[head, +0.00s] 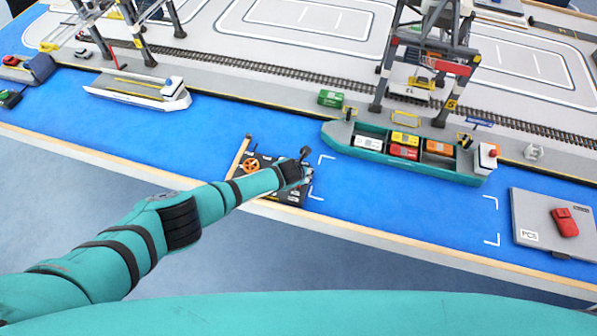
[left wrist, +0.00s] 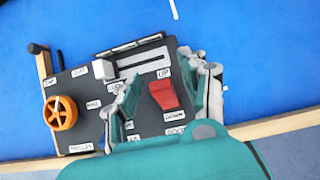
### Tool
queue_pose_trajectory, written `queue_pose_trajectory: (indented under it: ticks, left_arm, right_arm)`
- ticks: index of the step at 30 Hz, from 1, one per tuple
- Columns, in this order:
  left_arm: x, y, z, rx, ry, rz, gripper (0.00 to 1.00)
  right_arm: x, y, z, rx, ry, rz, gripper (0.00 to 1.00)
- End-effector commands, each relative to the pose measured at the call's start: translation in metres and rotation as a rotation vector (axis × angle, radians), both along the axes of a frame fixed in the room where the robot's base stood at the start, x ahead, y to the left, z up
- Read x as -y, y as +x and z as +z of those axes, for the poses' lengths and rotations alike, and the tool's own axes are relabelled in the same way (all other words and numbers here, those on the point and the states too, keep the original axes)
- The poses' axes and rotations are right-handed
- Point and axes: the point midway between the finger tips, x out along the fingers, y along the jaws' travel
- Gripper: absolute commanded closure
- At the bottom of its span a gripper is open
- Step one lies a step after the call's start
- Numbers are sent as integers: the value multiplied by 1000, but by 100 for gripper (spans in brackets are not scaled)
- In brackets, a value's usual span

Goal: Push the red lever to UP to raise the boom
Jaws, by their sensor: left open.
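The dark control panel (head: 262,162) lies at the near edge of the blue table, partly hidden by my left arm. In the left wrist view the panel (left wrist: 85,92) carries the red lever (left wrist: 163,95), which sits between an UP label (left wrist: 163,73) above it and a DOWN label (left wrist: 173,117) below it. My left gripper (head: 301,170) is over the panel's right side. In the left wrist view the left gripper (left wrist: 172,76) is open, with one finger on each side of the red lever. I see gaps beside the lever; contact cannot be told. My right gripper is not in view.
An orange wheel (left wrist: 60,112) and a black-topped stick (left wrist: 39,49) stand at the panel's left. A grey slotted part (left wrist: 140,64) lies above the lever. A green container ship (head: 345,136), gantry cranes (head: 432,60) and a grey PCS board (head: 530,215) are farther off.

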Motion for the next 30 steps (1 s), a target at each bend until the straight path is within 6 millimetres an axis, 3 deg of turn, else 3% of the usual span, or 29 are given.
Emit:
queue_pose_trajectory:
  ticks: [8, 24, 30]
  left_arm:
    - [-2, -7, 12, -1, -2, -2, 56]
    - [-18, -51, 84, 1, 0, 0, 56]
    - [-21, -60, 98, 1, 2, 1, 56]
  right_arm:
    - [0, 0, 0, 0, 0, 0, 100]
    - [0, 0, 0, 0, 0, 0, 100]
    - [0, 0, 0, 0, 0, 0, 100]
